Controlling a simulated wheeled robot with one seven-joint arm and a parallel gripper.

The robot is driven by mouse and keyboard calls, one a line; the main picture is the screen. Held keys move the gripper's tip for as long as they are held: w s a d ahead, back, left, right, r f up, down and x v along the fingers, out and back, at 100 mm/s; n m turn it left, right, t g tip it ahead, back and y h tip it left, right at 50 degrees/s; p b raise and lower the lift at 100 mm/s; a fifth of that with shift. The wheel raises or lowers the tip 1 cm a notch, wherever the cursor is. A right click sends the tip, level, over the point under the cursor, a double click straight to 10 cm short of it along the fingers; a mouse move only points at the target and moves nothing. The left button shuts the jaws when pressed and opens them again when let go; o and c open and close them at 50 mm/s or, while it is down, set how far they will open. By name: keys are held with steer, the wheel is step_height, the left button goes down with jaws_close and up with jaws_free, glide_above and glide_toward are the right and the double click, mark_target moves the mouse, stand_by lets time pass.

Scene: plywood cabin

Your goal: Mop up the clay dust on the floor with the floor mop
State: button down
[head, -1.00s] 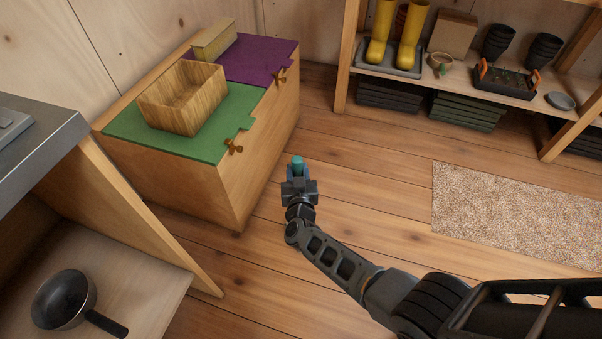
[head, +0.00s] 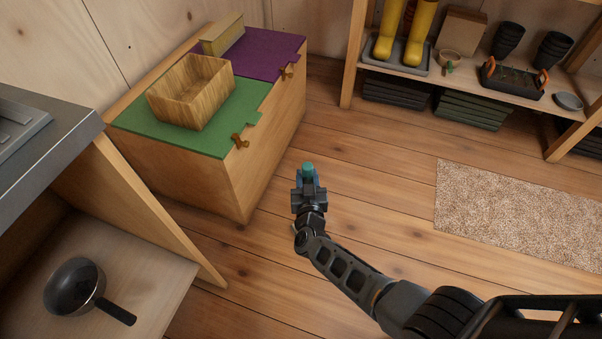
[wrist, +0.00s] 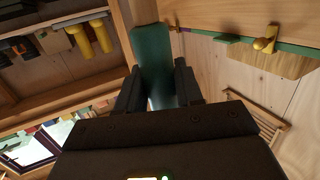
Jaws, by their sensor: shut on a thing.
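My gripper (head: 309,186) is held out over the floor in front of the wooden chest. It is shut on a teal handle (head: 307,168), of which only a short end shows in the head view. In the wrist view the teal handle (wrist: 153,62) stands between the two fingers (wrist: 158,88) and runs out ahead of them. Its far end and any mop head are hidden or out of view, so I cannot tell from its shape that it is the floor mop. No clay dust shows on the visible floor (head: 385,215).
The wooden chest (head: 205,180) with a green and purple top carries a wooden box (head: 190,92). A shelf (head: 470,78) holds yellow boots (head: 418,38) and black pots. A beige rug (head: 520,215) lies at right. A pan (head: 75,287) sits on a low shelf at left. Bare planks lie between.

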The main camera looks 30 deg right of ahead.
steer(key=s+d+p, duration=0.1)
steer(key=s+d, duration=0.7)
steer(key=s, duration=0.2)
steer(key=shift+d, duration=0.15)
stand_by(1.4)
steer(key=shift+s+r, duration=0.1)
steer(key=shift+r, duration=0.05)
step_height(320, 180, up, 8)
steer(key=p, duration=0.8)
